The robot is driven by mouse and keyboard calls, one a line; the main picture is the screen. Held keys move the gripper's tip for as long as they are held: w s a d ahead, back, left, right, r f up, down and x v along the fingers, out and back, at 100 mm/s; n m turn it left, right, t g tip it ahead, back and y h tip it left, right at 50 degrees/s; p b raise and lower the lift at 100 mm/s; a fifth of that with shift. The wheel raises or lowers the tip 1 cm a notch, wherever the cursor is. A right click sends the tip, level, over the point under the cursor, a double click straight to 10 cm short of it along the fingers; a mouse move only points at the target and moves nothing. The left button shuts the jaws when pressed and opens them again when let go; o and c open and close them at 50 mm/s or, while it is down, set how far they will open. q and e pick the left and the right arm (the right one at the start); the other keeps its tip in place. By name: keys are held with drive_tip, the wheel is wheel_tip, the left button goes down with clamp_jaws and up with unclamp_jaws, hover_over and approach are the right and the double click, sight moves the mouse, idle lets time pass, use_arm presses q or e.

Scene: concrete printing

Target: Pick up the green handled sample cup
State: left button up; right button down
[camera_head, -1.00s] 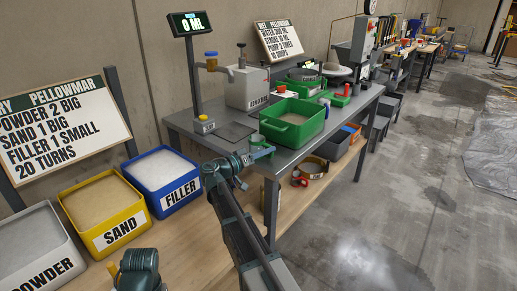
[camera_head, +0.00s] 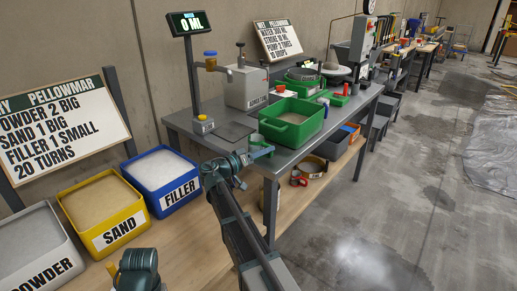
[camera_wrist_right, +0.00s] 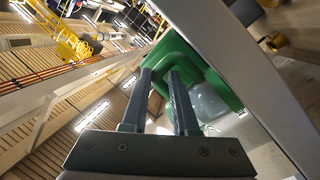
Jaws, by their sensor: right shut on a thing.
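The green handled sample cup (camera_head: 257,139) is at the front edge of the grey workbench, just left of the green tub, and looks small in the head view. My right gripper (camera_head: 262,151) is at the cup, shut on its green handle. In the right wrist view, the two fingers of the right gripper (camera_wrist_right: 161,76) reach to the green handle, and the cup's clear body (camera_wrist_right: 206,101) shows to the right of them. Whether the cup's base touches the bench is hidden. My left gripper is out of view; only part of the left arm shows at the bottom.
The green tub (camera_head: 292,132) stands close to the right of the cup on the bench (camera_head: 183,120). Bins of powder (camera_head: 40,270), sand (camera_head: 115,232) and filler (camera_head: 178,198) sit at the left. A dispenser with a display (camera_head: 188,22) stands behind. Open floor lies to the right.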

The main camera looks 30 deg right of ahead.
drive_tip(key=shift+r, duration=0.1)
drive_tip(key=shift+r+p, duration=0.8)
drive_tip(key=shift+p, duration=0.1)
wheel_tip(320, 180, up, 2)
drive_tip(key=shift+p, duration=1)
drive_tip(key=s+a+r+p, duration=0.1)
drive_tip(key=s+a, duration=1)
drive_tip(key=shift+s, duration=0.4)
drive_tip(key=shift+d+r, duration=0.1)
drive_tip(key=shift+r, duration=0.05)
